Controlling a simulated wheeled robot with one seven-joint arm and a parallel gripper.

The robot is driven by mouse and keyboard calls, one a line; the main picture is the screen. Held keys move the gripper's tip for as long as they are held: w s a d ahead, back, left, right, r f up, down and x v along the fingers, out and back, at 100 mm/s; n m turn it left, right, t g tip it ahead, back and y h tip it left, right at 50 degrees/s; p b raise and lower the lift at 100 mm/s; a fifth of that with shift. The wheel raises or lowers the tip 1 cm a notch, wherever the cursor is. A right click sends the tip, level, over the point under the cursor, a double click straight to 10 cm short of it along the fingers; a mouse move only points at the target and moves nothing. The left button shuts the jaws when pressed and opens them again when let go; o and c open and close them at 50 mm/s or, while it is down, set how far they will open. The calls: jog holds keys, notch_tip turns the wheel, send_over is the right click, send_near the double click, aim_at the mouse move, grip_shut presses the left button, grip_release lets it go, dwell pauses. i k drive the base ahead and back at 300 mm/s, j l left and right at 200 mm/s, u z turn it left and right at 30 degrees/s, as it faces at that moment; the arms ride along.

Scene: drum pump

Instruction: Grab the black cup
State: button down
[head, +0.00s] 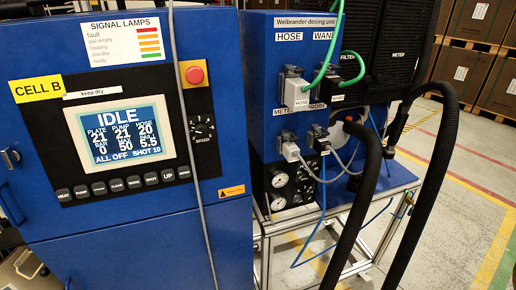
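I cannot make out a black cup anywhere in the head view. My gripper is not in this view either, so its state and its distance from anything cannot be seen.
A blue control cabinet (120,235) with a lit screen (120,132) fills the left. Beside it, a blue dosing unit (290,60) carries plugs and gauges on a metal-framed stand (400,180). Thick black hoses (432,165) arch in front. Boxes (465,75) stand behind. Floor (470,190) at right looks clear.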

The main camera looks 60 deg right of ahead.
aim_at(353, 184)
jog(key=z, duration=1.7)
jog(key=j, duration=0.4)
jog(key=k+j+z, duration=0.1)
jog(key=j, duration=0.25)
jog(key=i+l, duration=0.4)
